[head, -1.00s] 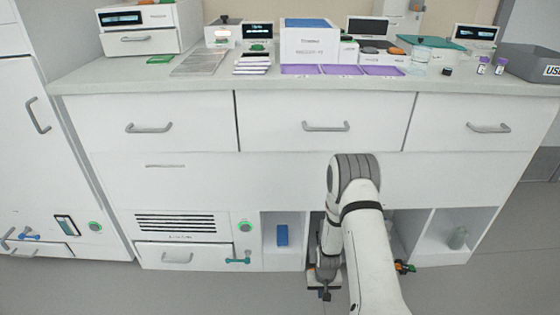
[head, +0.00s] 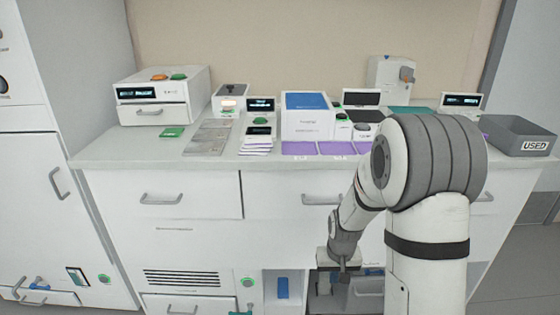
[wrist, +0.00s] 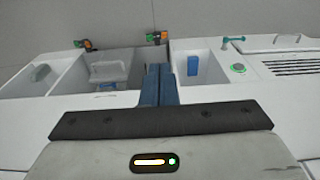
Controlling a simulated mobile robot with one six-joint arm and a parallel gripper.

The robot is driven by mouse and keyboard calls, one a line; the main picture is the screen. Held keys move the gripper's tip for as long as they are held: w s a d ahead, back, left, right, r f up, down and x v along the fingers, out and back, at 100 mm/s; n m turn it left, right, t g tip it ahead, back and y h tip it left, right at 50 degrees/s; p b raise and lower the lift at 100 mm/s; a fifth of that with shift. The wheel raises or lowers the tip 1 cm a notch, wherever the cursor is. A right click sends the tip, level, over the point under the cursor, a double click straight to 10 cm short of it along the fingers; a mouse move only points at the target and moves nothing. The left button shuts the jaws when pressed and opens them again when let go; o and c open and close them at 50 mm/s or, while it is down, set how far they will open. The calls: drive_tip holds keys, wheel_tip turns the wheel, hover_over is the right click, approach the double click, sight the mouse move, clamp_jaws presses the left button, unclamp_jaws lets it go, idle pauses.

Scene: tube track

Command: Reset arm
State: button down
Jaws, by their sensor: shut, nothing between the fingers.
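My arm stands in front of the white lab bench (head: 270,190), at the right of the head view, with its elbow raised above the counter's level. My gripper (head: 343,276) hangs low, pointing down in front of the lower cubbies. In the wrist view my gripper (wrist: 160,70) shows its two blue fingers pressed together with nothing between them. It is apart from the drawers and cubbies.
On the counter stand a white box with a blue top (head: 307,102), purple mats (head: 299,147), a white drawer instrument (head: 160,97) and a grey USED bin (head: 520,135). A blue object (head: 283,288) sits in a lower cubby; the wrist view shows it too (wrist: 192,66).

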drive_tip(key=s+r+p, duration=0.5)
drive_tip(key=s+r, duration=0.1)
drive_tip(key=r, duration=0.6)
drive_tip(key=s+r+t+p, duration=0.1)
drive_tip(key=s+r+p, duration=0.5)
drive_tip(key=r, duration=0.7)
drive_tip(key=s+r+p, duration=0.5)
drive_tip(key=s+r, duration=0.3)
drive_tip(key=r, duration=0.4)
drive_tip(key=shift+r+p, duration=0.35)
drive_tip(key=shift+r, duration=0.05)
